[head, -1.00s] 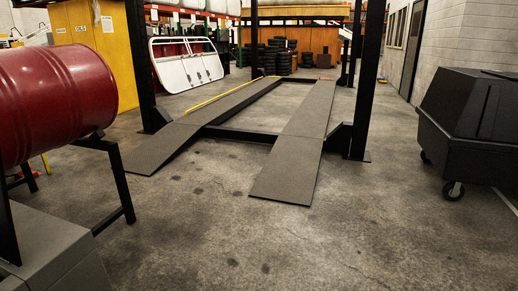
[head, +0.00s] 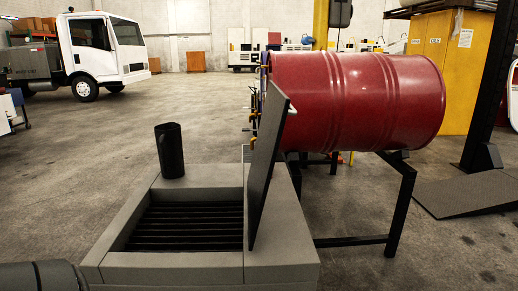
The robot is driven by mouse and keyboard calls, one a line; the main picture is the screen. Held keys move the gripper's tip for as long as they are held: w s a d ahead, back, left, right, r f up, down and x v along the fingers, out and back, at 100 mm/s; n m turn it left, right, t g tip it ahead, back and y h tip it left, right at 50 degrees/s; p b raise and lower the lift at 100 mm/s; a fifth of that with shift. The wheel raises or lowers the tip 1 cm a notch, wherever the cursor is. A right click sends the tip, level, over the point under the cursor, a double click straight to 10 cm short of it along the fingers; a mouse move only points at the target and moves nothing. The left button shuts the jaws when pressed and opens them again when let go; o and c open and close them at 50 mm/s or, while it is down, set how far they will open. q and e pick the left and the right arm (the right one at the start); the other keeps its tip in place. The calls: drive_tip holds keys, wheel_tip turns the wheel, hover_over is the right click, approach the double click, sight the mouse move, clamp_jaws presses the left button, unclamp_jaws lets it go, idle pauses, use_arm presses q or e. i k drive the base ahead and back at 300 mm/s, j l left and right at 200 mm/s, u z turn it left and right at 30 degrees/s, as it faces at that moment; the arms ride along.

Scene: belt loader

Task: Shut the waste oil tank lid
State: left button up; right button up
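The waste oil tank (head: 170,275) is a low grey box in the lower middle of the head view. Its top opening shows a dark slatted grate (head: 185,226). Its lid (head: 269,165) is a thin dark panel standing nearly upright along the right side of the opening, so the tank is open. A small pale handle (head: 292,109) shows at the lid's right, upper part. Neither of my grippers is in view.
A black upright pipe (head: 169,150) stands at the tank's back left. A red drum (head: 360,100) lies on a black stand (head: 402,205) behind and right of the lid. A white truck (head: 105,50) is far left. Open floor lies left of the tank.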

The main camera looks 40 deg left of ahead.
sight(277, 106)
drive_tip(key=i+l+u, duration=0.1)
drive_tip(key=u, duration=0.4)
drive_tip(key=i+l+u, duration=0.2)
drive_tip(key=u, duration=0.25)
drive_tip(key=i+l+u, duration=0.25)
drive_tip(key=u, duration=0.25)
drive_tip(key=i+l+u, duration=0.15)
drive_tip(key=u, duration=0.15)
drive_tip(key=i+l+u, duration=0.15)
drive_tip(key=l+u, duration=0.2)
drive_tip(key=j, duration=0.45)
